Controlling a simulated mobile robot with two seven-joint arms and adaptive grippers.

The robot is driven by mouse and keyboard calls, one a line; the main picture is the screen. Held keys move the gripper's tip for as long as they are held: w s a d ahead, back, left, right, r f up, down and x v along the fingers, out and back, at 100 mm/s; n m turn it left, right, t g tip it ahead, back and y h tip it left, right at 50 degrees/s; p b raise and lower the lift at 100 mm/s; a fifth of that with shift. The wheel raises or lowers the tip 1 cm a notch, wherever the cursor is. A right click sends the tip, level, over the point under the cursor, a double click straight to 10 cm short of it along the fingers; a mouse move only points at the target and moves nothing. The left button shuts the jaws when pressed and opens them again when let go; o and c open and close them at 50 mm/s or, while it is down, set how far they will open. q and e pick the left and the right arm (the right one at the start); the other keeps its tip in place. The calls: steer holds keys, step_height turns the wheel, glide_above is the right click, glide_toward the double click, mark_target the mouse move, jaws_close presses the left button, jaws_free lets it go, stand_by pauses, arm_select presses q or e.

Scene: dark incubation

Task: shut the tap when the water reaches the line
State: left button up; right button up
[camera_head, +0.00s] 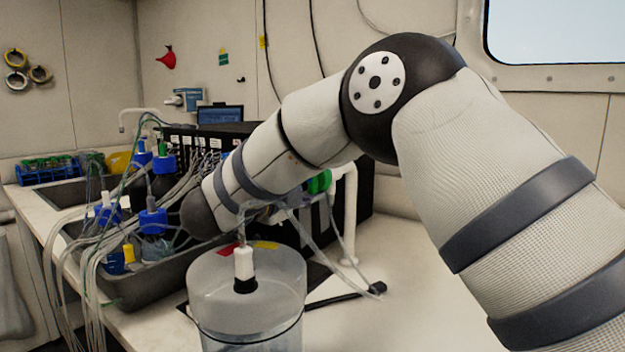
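A clear cylindrical vessel (225,305) with a greyish lid stands at the front of the bench. A white fitting with a black base (244,268) stands upright on its lid, with a thin tube rising from it. A dark line (245,340) runs round the vessel's lower visible wall. I cannot make out a water level. A white curved pipe (348,215), possibly a tap, stands behind my arm, with a green round part (319,182) beside it. My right arm reaches across from the right, and its fingers are hidden. My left gripper is out of view.
A dark basin (150,285) at left holds blue-capped bottles (153,218) and many tubes. A black rod (345,295) lies right of the vessel. A dark equipment rack (225,130) stands behind. The bench at right (400,290) is clear.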

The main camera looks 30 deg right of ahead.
stand_by(0.5)
steer(key=o, duration=1.2)
steer(key=shift+c, duration=0.2)
steer(key=v, duration=1.2)
